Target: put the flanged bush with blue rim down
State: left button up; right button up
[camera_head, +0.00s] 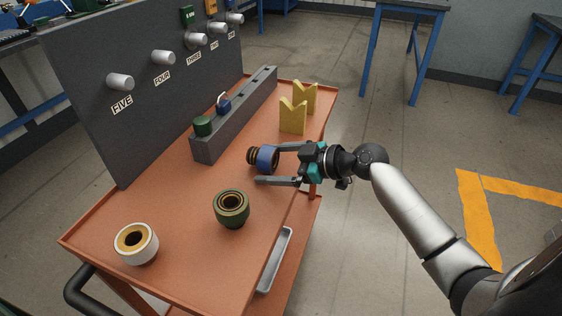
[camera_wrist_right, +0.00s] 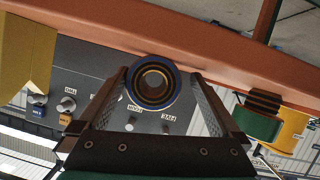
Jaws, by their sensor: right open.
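The flanged bush with blue rim (camera_head: 267,158) lies on its side on the orange table top, its dark ribbed end to the left in the head view. In the right wrist view the blue rim and bore (camera_wrist_right: 153,82) face the camera, between the fingertips. My right gripper (camera_head: 267,164) is open, with one finger on the far side of the bush and the other on the near side. The near finger shows a clear gap to the bush; contact at the far finger I cannot tell. My left gripper is not in view.
A green bush (camera_head: 231,210) and a white bush (camera_head: 136,244) stand nearer on the orange table (camera_head: 185,205). Yellow V-shaped blocks (camera_head: 293,116) stand behind the gripper. A grey rack (camera_head: 235,118) holds a green and a blue part. A grey panel (camera_head: 90,90) with numbered pegs rises at the left.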

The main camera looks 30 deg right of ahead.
jog(key=shift+s+d+r, duration=0.15)
jog(key=shift+d, duration=0.05)
jog(key=p+v, duration=0.2)
jog(key=v, duration=0.9)
jog(key=s+d+f+m+g+h, duration=0.1)
jog(key=s+f+m+g+h, duration=0.15)
jog(key=f, duration=1.05)
jog(key=s+f+m+g+h, duration=0.2)
jog(key=s+f+m+h, duration=0.15)
jog(key=f, duration=0.95)
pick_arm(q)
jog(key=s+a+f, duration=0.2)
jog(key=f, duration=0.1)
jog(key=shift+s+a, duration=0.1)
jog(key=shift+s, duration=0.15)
pick_arm(e)
jog(key=s+a+f+g+h, duration=0.1)
jog(key=s+a+f+g, duration=0.1)
jog(key=s+a+f, duration=0.3)
jog(key=s+a+f+m+g+h, duration=0.1)
jog(key=s+a+f, duration=0.5)
jog(key=s+f, duration=0.6)
jog(key=shift+a+f+m+g, duration=0.2)
jog(key=shift+f+m+g, duration=0.1)
jog(key=shift+f+g, duration=0.15)
